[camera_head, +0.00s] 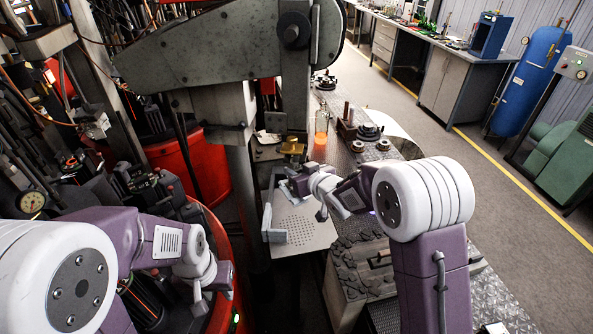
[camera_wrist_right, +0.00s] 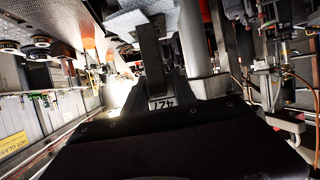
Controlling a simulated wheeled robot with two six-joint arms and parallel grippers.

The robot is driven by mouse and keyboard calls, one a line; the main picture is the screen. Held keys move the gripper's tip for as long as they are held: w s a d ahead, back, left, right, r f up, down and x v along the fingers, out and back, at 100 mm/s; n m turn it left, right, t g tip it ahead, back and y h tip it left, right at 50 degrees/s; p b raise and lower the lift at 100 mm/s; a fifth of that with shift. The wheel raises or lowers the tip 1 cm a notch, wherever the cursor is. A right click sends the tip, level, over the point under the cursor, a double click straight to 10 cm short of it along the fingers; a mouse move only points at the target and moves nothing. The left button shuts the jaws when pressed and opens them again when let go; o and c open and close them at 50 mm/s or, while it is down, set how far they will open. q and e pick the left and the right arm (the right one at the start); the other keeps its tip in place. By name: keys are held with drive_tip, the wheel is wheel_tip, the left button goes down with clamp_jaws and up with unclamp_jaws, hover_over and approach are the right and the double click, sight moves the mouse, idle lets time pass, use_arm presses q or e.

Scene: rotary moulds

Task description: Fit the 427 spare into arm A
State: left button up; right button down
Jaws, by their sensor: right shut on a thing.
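My right gripper (camera_head: 296,186) is over the pale perforated plate (camera_head: 305,232), in the middle of the head view. The spare is too small to make out in the head view. My left gripper (camera_head: 212,290) hangs at lower left beside the red round machine base; its jaw gap is unclear. No label for arm A is readable in either view.
A big grey machine arm (camera_head: 225,45) and its column stand close to the left of my right gripper. An orange glowing cylinder (camera_head: 321,138) stands behind it. A metal box (camera_head: 360,265) with dark pieces lies in front. Open floor is at right.

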drive_tip(key=shift+f+b, duration=0.35)
drive_tip(key=shift+b, duration=0.1)
drive_tip(key=c, duration=1.1)
unclamp_jaws()
drive_tip(key=shift+o, duration=0.9)
drive_tip(key=shift+f, duration=0.1)
drive_tip(key=shift+s+d, duration=0.1)
drive_tip(key=shift+s, duration=0.1)
drive_tip(key=b+v, duration=0.2)
drive_tip(key=v, duration=0.6)
drive_tip(key=shift+s+r, duration=0.25)
drive_tip(key=shift+r, duration=0.05)
